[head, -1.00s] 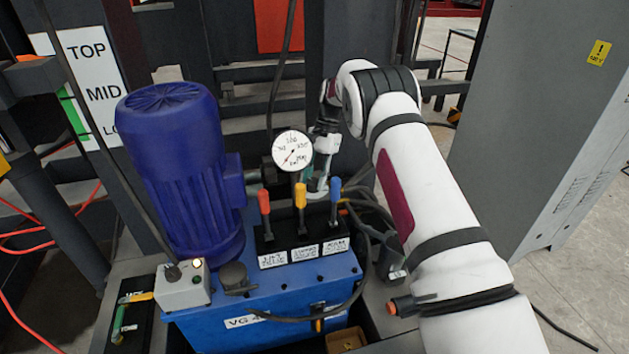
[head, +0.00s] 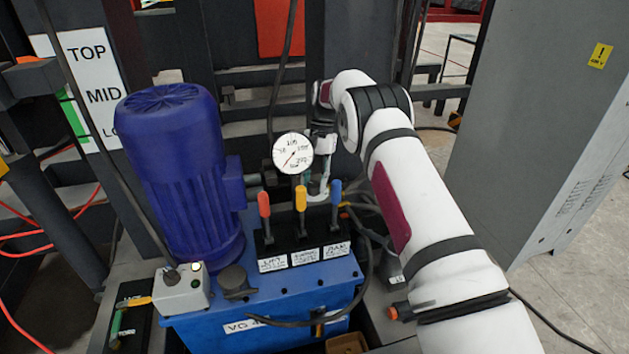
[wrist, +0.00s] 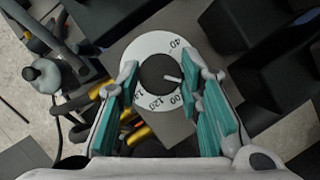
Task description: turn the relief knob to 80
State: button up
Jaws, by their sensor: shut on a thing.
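The relief knob (wrist: 158,74) is a dark round knob with a white pointer line, in the wrist view. The pointer aims right and slightly down, between the 40 and the 80 marks, nearer the 80. My gripper (wrist: 162,82) has teal-padded fingers, one on each side of the knob, and is shut on it. In the head view my gripper (head: 319,190) is behind the levers, partly hidden, and the knob cannot be made out.
A pressure gauge (head: 293,152) stands left of my gripper. Red, yellow and blue levers (head: 300,197) stand in front of it. A blue motor (head: 170,150) is at the left on the blue power unit (head: 280,290). A grey cabinet (head: 540,140) is at the right.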

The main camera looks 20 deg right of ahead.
aim_at(315, 183)
jog(key=o, duration=1.2)
jog(key=shift+c, duration=0.2)
notch_tip(315, 183, up, 10)
